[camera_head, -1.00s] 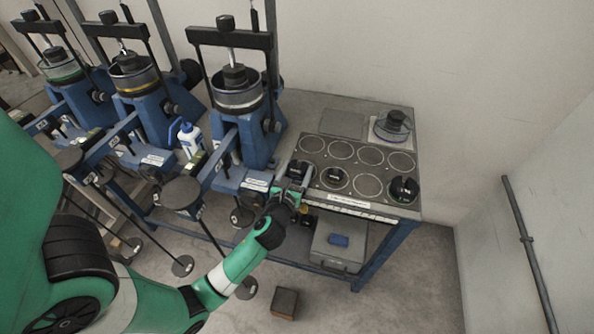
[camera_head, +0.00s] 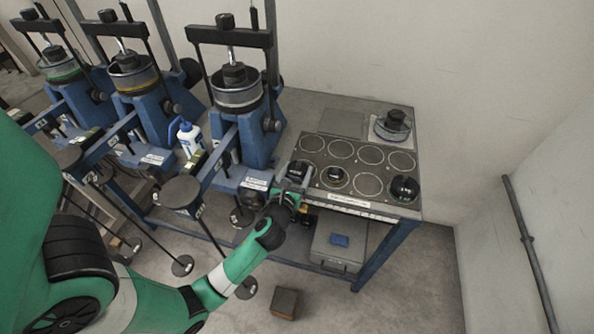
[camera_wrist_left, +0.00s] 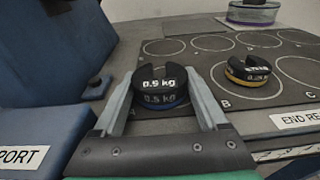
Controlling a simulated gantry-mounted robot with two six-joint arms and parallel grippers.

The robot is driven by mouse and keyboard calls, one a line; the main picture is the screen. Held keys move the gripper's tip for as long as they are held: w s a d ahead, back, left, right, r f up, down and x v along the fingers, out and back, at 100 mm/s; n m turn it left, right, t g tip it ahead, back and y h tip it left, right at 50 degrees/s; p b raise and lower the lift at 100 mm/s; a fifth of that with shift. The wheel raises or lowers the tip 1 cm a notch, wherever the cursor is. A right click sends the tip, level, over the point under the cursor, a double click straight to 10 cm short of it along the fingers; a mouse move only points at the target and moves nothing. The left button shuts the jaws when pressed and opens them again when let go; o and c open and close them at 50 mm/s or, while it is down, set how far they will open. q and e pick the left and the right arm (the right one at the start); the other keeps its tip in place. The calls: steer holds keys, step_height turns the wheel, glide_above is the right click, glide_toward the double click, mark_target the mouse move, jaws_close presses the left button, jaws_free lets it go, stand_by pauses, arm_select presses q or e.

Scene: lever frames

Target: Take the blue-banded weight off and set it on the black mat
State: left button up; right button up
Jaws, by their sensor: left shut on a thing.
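The blue-banded weight (camera_wrist_left: 160,90) is a slotted black disc marked 0.5 kg, with a blue band low on its side. It is between the two fingers of my left gripper (camera_wrist_left: 166,108), which is shut on it. In the head view the weight (camera_head: 299,170) and my left gripper (camera_head: 294,184) are at the front left corner of the black mat (camera_head: 352,167), which has white circles. The weight looks level and over or on the mat; its underside is hidden, so I cannot tell if it touches. My right gripper is not in view.
A yellow-banded weight (camera_wrist_left: 248,70) sits on the mat just right of the held one. Another black weight (camera_head: 404,188) is at the mat's front right. A blue lever frame (camera_head: 250,140) stands close on the left. The back circles of the mat are empty.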

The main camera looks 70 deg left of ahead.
arm_select(q)
steer(key=shift+r, duration=0.1)
steer(key=o, duration=1.6)
steer(key=shift+c, duration=0.2)
steer(key=p+v, duration=0.2)
steer(key=v, duration=0.9)
steer(key=shift+d, duration=0.3)
steer(key=shift+s, duration=0.1)
